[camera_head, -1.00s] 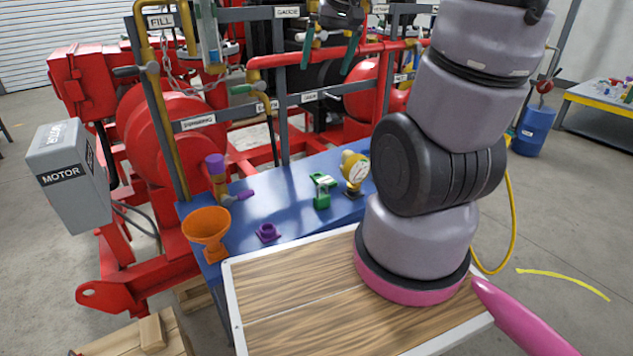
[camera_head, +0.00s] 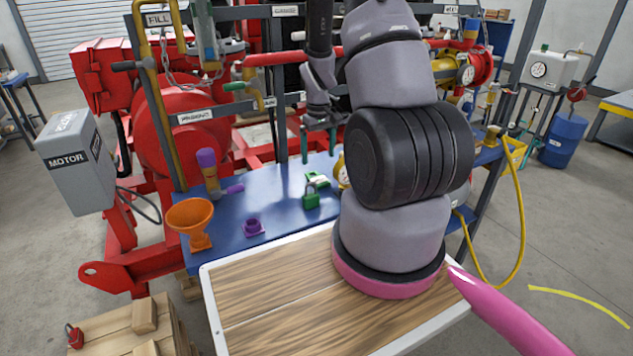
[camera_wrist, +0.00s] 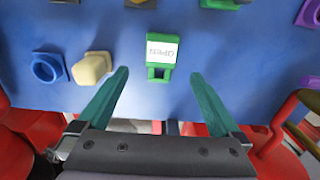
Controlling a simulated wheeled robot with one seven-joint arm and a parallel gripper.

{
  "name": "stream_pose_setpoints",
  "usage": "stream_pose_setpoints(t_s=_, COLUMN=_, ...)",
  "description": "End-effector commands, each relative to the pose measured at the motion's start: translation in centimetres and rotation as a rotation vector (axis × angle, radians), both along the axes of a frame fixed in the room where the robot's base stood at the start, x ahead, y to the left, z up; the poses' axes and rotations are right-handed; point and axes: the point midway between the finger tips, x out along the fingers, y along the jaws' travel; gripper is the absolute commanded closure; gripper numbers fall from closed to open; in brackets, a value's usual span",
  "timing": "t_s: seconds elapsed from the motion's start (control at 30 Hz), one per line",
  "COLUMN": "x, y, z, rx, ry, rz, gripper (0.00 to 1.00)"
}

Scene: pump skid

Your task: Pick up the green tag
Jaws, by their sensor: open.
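The green tag (camera_head: 318,180) lies on the blue bench top, with a white label on its face. In the wrist view the tag (camera_wrist: 160,73) is just ahead of the fingertips, roughly centred between them, and its label reads "OPEN". My gripper (camera_head: 319,152) is open and empty, with dark green fingers pointing down over the bench, above and behind the tag in the head view. In the wrist view the open fingers (camera_wrist: 158,76) stand well apart, on either side of the tag's line. The tag is not touched, and nothing hides it in the wrist view.
A green padlock-like piece (camera_head: 311,200) stands close in front of the tag. A cream knob-like piece (camera_wrist: 92,68) and a blue ring (camera_wrist: 47,68) are to the left in the wrist view. A purple flanged piece (camera_head: 253,227) and an orange funnel (camera_head: 191,218) stand further left on the bench.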

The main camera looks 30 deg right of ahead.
Motion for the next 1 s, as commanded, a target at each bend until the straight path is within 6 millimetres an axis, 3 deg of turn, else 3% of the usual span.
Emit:
stream_pose_setpoints(t_s=0.6, x=-0.1, y=0.2, z=-7.3, rx=0.001, ry=0.0, rz=-0.002, gripper=0.0)
stream_pose_setpoints(t_s=0.9, x=-0.1, y=0.2, z=-7.8, rx=0.0, ry=-0.001, rz=-0.002, gripper=0.0)
stream_pose_setpoints(t_s=1.0, x=-0.1, y=0.2, z=-7.8, rx=0.0, ry=-0.001, rz=-0.002, gripper=0.38)
